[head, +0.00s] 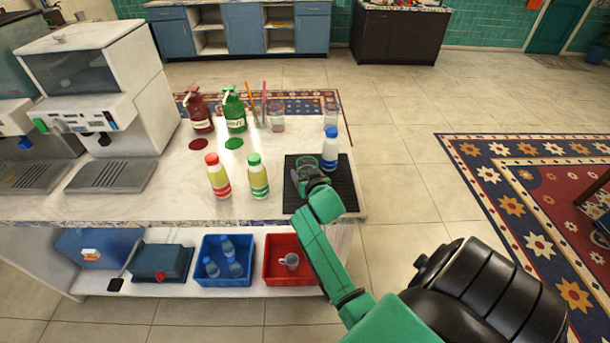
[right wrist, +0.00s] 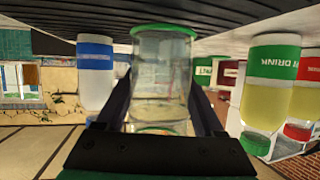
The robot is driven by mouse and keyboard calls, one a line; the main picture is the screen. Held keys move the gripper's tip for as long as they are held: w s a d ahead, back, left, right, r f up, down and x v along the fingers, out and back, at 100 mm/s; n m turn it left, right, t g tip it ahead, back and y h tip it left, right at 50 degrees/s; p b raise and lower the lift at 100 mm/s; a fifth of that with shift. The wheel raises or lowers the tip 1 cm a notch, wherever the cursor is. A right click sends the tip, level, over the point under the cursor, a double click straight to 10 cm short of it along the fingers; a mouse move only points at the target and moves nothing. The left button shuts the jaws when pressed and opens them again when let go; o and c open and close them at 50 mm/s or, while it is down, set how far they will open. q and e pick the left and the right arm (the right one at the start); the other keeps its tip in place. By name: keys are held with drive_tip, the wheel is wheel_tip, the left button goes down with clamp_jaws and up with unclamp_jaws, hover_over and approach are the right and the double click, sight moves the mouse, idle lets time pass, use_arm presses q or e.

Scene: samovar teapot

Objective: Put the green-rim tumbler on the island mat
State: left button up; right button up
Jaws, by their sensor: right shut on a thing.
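The clear green-rim tumbler (head: 304,172) is between the fingers of my right gripper (head: 312,183), over the black ribbed island mat (head: 345,196). In the right wrist view the tumbler (right wrist: 162,75) sits between both fingers (right wrist: 160,100), which are shut on it. That view is upside down; a green band on the tumbler lies close to the mat (right wrist: 190,14) at the top of the picture. I cannot tell whether the tumbler touches the mat. My left gripper is not in view.
A blue-capped bottle (head: 330,150) stands at the mat's back right. A red-capped (head: 218,177) and a green-capped bottle (head: 258,177) stand left of the mat. Another glass (head: 277,122) and pump bottles (head: 234,112) stand behind. A drink machine (head: 105,95) is at left.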

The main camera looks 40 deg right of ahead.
drive_tip(key=shift+f, duration=0.55)
drive_tip(key=o, duration=1.4)
drive_tip(key=shift+r, duration=0.15)
drive_tip(key=shift+s+a, duration=0.15)
drive_tip(key=shift+s, duration=0.15)
drive_tip(key=v, duration=1.1)
drive_tip(key=shift+s, duration=0.15)
drive_tip(key=shift+r, duration=0.15)
